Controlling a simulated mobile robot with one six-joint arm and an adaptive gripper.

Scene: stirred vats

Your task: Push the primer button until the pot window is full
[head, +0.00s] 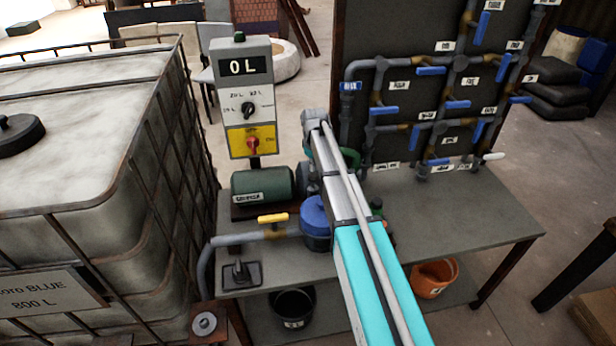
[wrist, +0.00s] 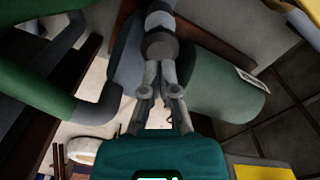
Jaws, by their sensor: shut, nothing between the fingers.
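A blue-lidded pot (head: 314,212) stands on the grey bench in the head view, partly behind my arm. I cannot make out its window or level. No primer button can be told apart; my arm hides part of the pump area. A green pump motor (head: 262,186) lies behind the pot; it also shows in the wrist view (wrist: 232,82). In the wrist view my gripper (wrist: 161,62) is shut and empty, its fingers together before a grey and dark stepped round part (wrist: 160,22). I cannot tell whether they touch it. The head view hides the fingertips.
A control box (head: 244,98) reads "0 L" and carries a red switch on yellow. A yellow-handled valve (head: 272,218) sits on the pipe left of the pot. A caged tank (head: 70,150) fills the left. A piping panel (head: 420,60) stands behind. The bench's right side is clear.

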